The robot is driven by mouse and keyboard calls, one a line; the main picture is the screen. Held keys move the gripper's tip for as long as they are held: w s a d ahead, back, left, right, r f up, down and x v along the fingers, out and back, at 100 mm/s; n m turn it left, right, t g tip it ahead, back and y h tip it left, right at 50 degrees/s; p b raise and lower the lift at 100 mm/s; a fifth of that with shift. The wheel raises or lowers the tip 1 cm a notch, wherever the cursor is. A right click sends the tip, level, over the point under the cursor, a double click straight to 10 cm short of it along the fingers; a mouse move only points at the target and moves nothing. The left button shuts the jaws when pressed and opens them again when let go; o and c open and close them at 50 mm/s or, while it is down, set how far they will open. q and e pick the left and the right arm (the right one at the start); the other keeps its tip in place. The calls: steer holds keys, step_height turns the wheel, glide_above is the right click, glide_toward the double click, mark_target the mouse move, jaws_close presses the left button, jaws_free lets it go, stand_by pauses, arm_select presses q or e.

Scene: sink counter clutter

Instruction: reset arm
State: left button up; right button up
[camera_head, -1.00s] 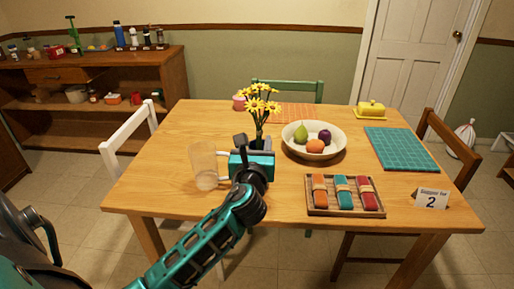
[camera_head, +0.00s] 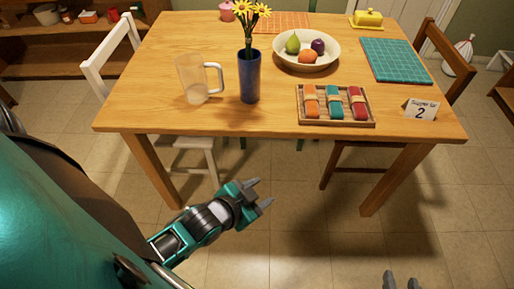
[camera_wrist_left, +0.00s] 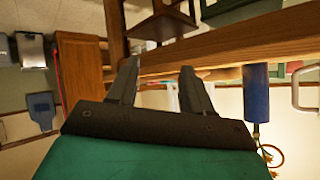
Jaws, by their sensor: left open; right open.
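My left gripper (camera_head: 264,194) is open and empty, in front of the table's near edge and apart from it. Its two spread fingers (camera_wrist_left: 160,68) show in the left wrist view with nothing between them. My right gripper (camera_head: 401,280) shows only as two separated fingertips at the bottom right of the head view; it is open and looks empty. The glass mug (camera_head: 192,80) and the blue vase (camera_head: 249,78) with yellow flowers stand upright on the table, clear of both grippers. The vase also shows in the left wrist view (camera_wrist_left: 256,95).
The wooden table (camera_head: 150,75) holds a fruit bowl (camera_head: 283,57), a tray (camera_head: 300,117) of rolled napkins, a teal mat (camera_head: 396,60), a butter dish (camera_head: 367,19) and a number card (camera_head: 421,110). A white chair (camera_head: 100,60) is at left. Floor is open in front.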

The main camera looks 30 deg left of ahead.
arm_select(q)
steer(key=s+n, duration=0.1)
steer(key=s+d+n, duration=0.1)
steer(key=shift+f+n, duration=0.4)
stand_by(1.0)
